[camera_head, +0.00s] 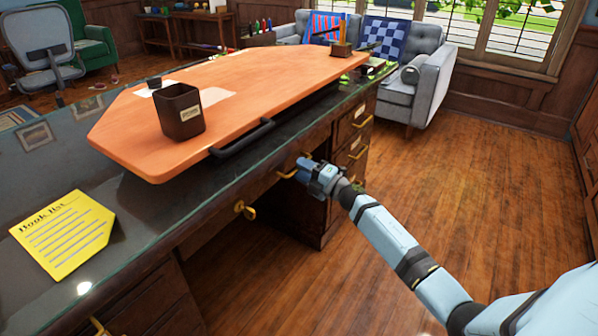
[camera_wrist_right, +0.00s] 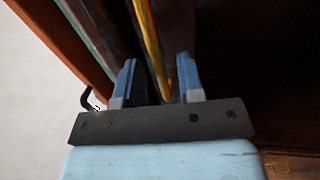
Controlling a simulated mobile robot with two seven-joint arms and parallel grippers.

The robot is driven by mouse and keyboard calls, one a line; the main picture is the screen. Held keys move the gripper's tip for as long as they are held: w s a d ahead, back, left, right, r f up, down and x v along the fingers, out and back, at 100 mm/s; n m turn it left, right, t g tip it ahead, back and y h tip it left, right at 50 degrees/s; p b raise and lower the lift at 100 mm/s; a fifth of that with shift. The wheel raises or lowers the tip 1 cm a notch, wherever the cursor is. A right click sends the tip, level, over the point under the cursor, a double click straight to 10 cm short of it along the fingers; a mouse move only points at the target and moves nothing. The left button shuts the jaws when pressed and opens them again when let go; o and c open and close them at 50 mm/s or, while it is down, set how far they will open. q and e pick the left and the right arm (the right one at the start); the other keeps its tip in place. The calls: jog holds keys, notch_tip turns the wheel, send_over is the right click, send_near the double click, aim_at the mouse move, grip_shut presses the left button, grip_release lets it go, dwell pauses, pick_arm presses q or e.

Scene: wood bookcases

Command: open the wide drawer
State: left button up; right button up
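The wide drawer (camera_head: 222,226) is a dark wood front under the middle of the desk top and looks shut. It has one brass handle (camera_head: 245,209) at its left part and another brass handle (camera_head: 288,174) at its right part. My right gripper (camera_head: 302,172) is at the right handle. In the right wrist view, my right gripper (camera_wrist_right: 155,80) has its blue fingers apart, with the brass handle (camera_wrist_right: 150,45) running between them, nearer the right finger. The fingers do not look closed on it. My left gripper is not in view.
The desk (camera_head: 130,215) holds an orange raised board (camera_head: 270,85) with a dark pencil cup (camera_head: 181,112), and a yellow book list (camera_head: 62,235). Small drawers (camera_head: 358,140) stand right of the wide drawer. The wood floor (camera_head: 490,180) on the right is clear.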

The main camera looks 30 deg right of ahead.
jog(key=shift+w+a+r, duration=0.15)
jog(key=shift+w+a, duration=0.1)
jog(key=shift+w, duration=0.4)
grip_shut()
jog(key=shift+s, duration=0.1)
